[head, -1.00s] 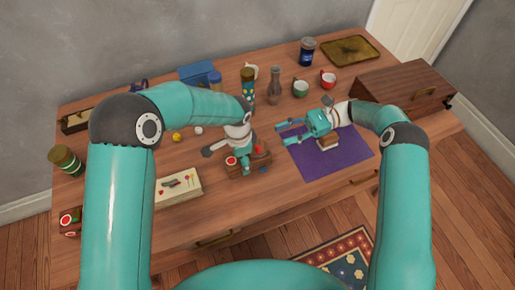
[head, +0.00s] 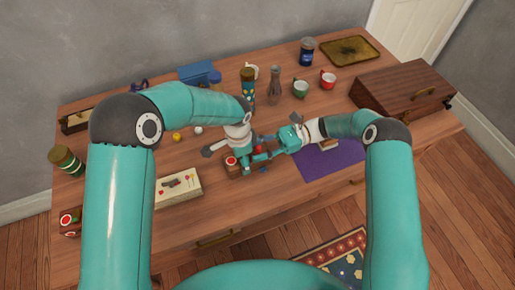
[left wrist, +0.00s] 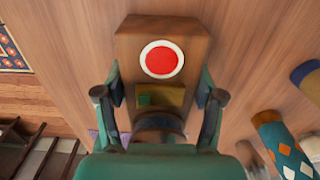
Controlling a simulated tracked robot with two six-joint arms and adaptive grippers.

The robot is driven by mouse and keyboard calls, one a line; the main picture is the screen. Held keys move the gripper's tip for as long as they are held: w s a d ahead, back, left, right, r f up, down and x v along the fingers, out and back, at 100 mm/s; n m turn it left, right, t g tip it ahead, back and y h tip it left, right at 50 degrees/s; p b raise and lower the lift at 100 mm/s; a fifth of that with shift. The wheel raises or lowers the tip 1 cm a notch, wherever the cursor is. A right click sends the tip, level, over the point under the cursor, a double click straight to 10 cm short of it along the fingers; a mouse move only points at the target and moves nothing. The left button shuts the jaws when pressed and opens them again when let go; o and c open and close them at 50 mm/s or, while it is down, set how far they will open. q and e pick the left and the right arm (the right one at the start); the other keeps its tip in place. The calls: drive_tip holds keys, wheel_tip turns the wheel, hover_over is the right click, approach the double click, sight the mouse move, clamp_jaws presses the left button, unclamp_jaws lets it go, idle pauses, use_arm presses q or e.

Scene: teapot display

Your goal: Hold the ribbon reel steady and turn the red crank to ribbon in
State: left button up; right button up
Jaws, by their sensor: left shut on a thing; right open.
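The ribbon reel (head: 232,171) is a brown wooden block with a red disc in a white ring on its top. It also shows in the left wrist view (left wrist: 138,42), between the two fingers of my left gripper (left wrist: 160,105). My left gripper is shut on it from above and hides part of it in the head view. A small red part (head: 257,149), apparently the crank, shows at the reel's right side. My right gripper (head: 262,157) is open, its fingers pointing left close beside the red part. I cannot tell whether they touch it.
A purple mat (head: 335,160) lies to the right, partly under my right arm. A pale card box (head: 178,187) is left of the reel. A patterned cylinder (head: 248,88), a vase (head: 275,85) and two cups stand behind. A wooden chest (head: 405,92) is at the right.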

clamp_jaws()
drive_tip(key=shift+t, duration=0.3)
drive_tip(key=shift+a+m+t, duration=0.15)
drive_tip(key=shift+m+t, duration=0.55)
drive_tip(key=shift+t, duration=0.1)
unclamp_jaws()
